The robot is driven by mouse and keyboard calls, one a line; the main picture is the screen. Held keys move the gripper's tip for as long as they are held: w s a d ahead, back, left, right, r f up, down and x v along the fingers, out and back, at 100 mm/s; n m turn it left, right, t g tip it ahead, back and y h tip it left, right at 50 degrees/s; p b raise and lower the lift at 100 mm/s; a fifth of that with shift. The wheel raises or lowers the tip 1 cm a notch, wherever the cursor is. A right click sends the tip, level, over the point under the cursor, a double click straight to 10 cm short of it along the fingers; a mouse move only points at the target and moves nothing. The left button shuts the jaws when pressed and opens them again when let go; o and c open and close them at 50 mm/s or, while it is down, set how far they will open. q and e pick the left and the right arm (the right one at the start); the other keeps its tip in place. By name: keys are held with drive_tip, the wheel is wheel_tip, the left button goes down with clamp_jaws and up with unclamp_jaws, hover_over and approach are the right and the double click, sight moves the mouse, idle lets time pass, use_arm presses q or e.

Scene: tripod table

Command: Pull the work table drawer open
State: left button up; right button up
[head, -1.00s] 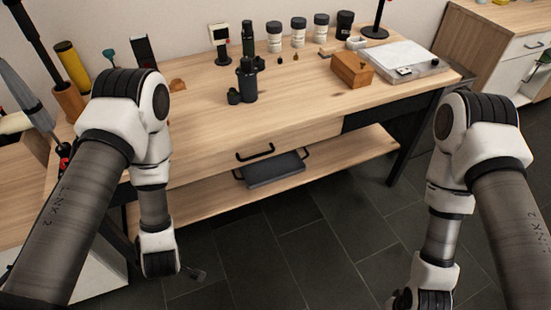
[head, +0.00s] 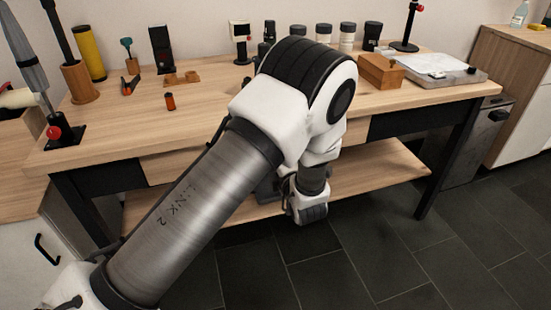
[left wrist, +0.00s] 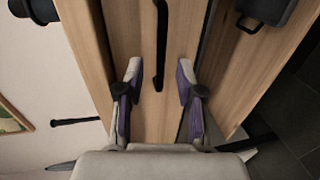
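The work table (head: 110,135) has a wooden drawer front (head: 172,166) under its top, partly hidden by my left arm in the head view. The visible part looks flush with the table frame. In the left wrist view the drawer front (left wrist: 133,25) fills the middle, with its black bar handle (left wrist: 161,40) running up the picture. My left gripper (left wrist: 159,75) is open, with one finger on each side of the handle's line; I see no contact. The gripper and handle are hidden behind my arm in the head view. My right gripper is out of view.
A lower shelf (head: 385,175) runs under the drawer; a dark tray (left wrist: 268,8) on it shows in the left wrist view. A wooden box (head: 382,70), jars and tools stand on the tabletop. The dark tiled floor (head: 370,260) in front is clear.

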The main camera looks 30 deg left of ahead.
use_arm(q)
drive_tip(key=x, duration=0.5)
drive_tip(key=shift+w+a+f+b, duration=0.2)
drive_tip(key=shift+a+b, duration=0.1)
drive_tip(key=shift+a, duration=0.05)
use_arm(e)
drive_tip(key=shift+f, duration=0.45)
use_arm(q)
drive_tip(key=shift+c, duration=0.4)
clamp_jaws()
drive_tip(key=shift+s+d, duration=0.1)
drive_tip(key=shift+s, duration=0.05)
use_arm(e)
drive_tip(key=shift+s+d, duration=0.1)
